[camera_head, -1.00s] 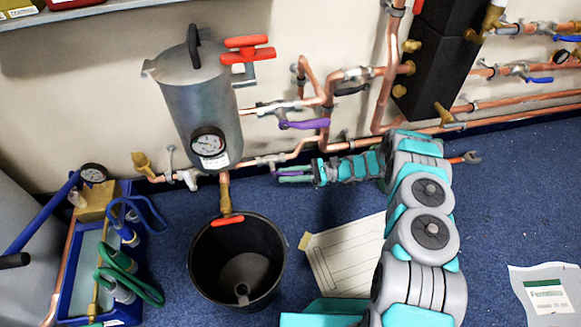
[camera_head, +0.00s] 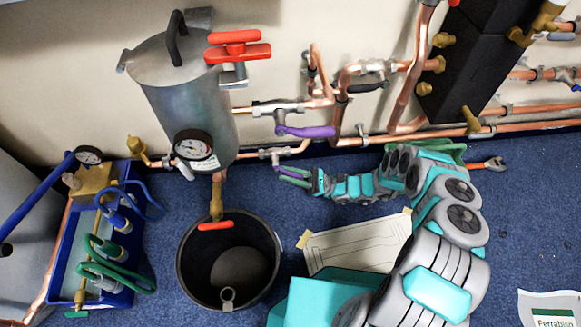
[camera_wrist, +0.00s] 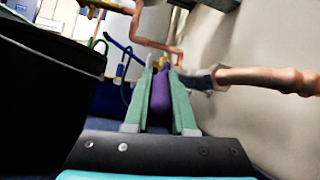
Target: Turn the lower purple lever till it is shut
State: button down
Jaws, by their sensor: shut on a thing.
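The lower purple lever (camera_wrist: 160,92) lies lengthwise between the two green fingers of my gripper (camera_wrist: 161,70) in the wrist view. The gripper is shut on it, one finger on each side. In the head view, my gripper (camera_head: 291,176) is low by the wall, just under the lower copper pipe. The rest is hidden by the fingers. The upper purple lever (camera_head: 308,131) stands apart above, pointing right along its pipe.
A black bucket (camera_head: 187,265) stands left of my arm, below a red-handled drain valve (camera_head: 215,226). A grey tank (camera_head: 180,105) with a gauge is behind it. A paper sheet (camera_head: 350,246) lies on the blue floor. Copper pipes (camera_head: 350,139) run close along the wall.

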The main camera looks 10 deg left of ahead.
jog(key=shift+a+f+y+b, duration=0.1)
jog(key=shift+f+y+b, duration=0.1)
jog(key=shift+y+b, duration=0.45)
dwell(0.3)
jog(key=c, duration=0.8)
grip_release()
jog(key=shift+o, duration=0.2)
jog(key=shift+r+h+p, duration=0.25)
jog(key=shift+h+p, duration=0.1)
jog(key=shift+p, duration=0.2)
jog(key=shift+r+h+p, duration=0.1)
jog(key=shift+h+p, duration=0.35)
jog(key=shift+h, duration=0.15)
